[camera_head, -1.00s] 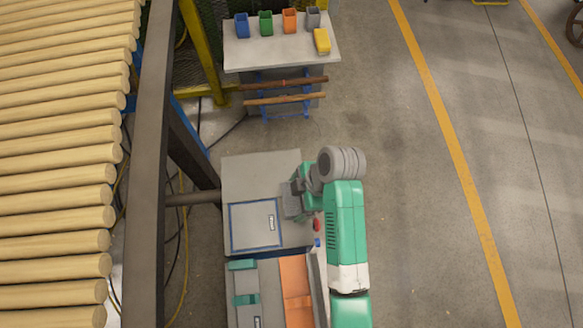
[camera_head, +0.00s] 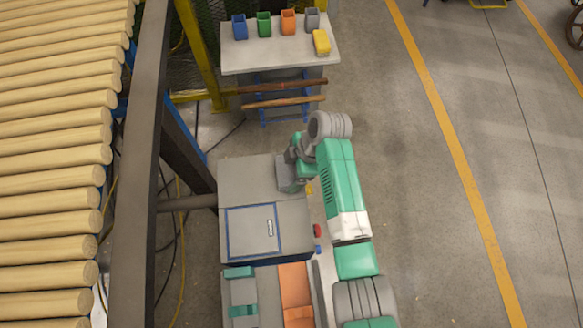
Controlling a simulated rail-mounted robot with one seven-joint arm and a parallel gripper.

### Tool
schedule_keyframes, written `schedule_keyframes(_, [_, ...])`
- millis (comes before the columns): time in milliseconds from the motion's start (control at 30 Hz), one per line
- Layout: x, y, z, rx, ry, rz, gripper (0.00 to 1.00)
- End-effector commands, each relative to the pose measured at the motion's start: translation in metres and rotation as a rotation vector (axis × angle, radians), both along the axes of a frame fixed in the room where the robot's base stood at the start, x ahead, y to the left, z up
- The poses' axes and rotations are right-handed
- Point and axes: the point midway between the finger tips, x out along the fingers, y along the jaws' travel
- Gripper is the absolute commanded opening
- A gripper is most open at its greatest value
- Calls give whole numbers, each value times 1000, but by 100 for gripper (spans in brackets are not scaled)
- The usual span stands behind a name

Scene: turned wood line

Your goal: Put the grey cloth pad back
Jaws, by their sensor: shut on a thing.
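My gripper (camera_head: 290,172) is in the camera_head view, over the upper right corner of a grey cabinet top, pointing down. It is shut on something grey. I take this to be the grey cloth pad, but its outline cannot be told apart from the grey jaws, and my wrist covers part of it. No other grey pad can be made out in view.
A pale table (camera_head: 275,52) at the back holds a blue bin (camera_head: 239,26), green bin (camera_head: 264,24), orange bin (camera_head: 288,21), grey bin (camera_head: 312,18) and yellow block (camera_head: 321,42). The grey cabinet (camera_head: 262,175) has a blue-framed panel. A dark beam (camera_head: 145,170) stands left.

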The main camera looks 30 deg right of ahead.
Motion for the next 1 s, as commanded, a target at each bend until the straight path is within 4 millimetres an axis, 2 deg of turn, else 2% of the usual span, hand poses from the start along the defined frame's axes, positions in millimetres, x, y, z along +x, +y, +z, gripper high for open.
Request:
schedule_keyframes(100, [0, 0, -3, 0, 0, 0, 64])
schedule_keyframes(133, [0, 0, -3, 0, 0, 0, 87])
schedule_keyframes(200, [0, 0, -2, 0, 0, 0, 100])
schedule_keyframes(467, [0, 0, 3, 0, -1, 0, 100])
schedule_keyframes(567, [-2, -7, 20, 0, -3, -1, 100])
schedule_keyframes(800, [-9, -29, 77, 0, -3, -2, 100])
schedule_keyframes(1000, [-13, -41, 106, -1, -2, -1, 100])
